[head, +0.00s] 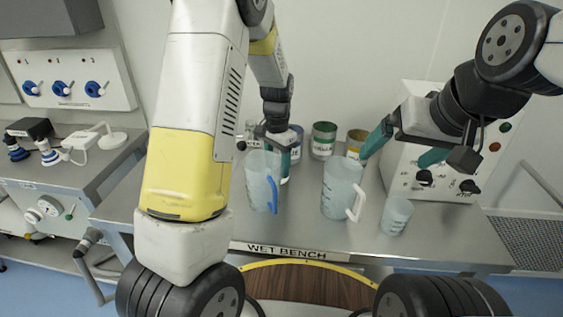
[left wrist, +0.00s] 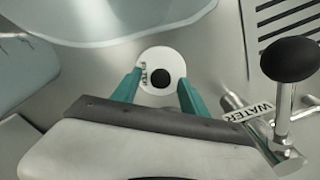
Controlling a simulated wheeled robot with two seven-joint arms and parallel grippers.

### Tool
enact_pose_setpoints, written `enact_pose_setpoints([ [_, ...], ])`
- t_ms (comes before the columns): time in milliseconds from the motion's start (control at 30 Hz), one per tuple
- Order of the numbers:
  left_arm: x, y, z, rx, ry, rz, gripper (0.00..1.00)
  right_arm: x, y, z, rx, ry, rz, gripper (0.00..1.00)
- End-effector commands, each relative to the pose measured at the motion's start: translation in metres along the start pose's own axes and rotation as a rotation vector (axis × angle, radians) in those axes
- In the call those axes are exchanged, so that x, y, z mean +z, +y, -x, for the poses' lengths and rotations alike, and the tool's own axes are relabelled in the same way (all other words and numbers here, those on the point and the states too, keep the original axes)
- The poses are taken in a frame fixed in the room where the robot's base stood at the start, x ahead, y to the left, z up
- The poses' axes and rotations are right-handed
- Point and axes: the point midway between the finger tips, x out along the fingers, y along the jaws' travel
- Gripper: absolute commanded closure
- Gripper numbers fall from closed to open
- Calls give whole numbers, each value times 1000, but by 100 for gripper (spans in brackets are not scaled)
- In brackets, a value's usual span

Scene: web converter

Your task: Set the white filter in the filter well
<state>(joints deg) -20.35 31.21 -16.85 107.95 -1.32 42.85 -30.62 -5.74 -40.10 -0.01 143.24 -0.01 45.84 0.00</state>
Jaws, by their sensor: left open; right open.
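In the left wrist view, a white round disc (left wrist: 148,58) marked FILTER, with a dark round centre, lies between my left gripper's teal fingers. I cannot tell whether it is the filter or the well's surround, nor whether the centre is a knob or a hole. My left gripper (left wrist: 157,84) is open, one finger on each side of the disc, with no clear grip on it. In the head view my left gripper (head: 285,155) is behind the blue-handled jug, and the disc is hidden.
The blue-handled jug (head: 258,178) and white-handled jug (head: 338,185) stand on the wet bench (head: 300,225), with a small beaker (head: 396,214) to the right. Cans (head: 323,140) stand behind. A WATER tap (left wrist: 283,110) rises beside my left gripper.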

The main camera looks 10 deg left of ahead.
Motion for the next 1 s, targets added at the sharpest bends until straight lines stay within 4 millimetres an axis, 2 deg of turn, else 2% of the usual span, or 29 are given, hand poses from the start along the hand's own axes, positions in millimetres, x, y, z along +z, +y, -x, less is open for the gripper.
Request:
enact_pose_setpoints([
  [167,0,0,0,0,0,0,48,0,0,0,0,0,0,7],
  [433,0,0,0,1,1,0,99,0,0,0,0,0,0,7],
  [767,0,-1,3,1,2,0,100,0,0,0,0,0,0,7],
  [867,0,-1,13,0,4,0,100,0,0,0,0,0,0,7],
  [1000,-1,-1,41,0,7,0,100,0,0,0,0,0,0,7],
])
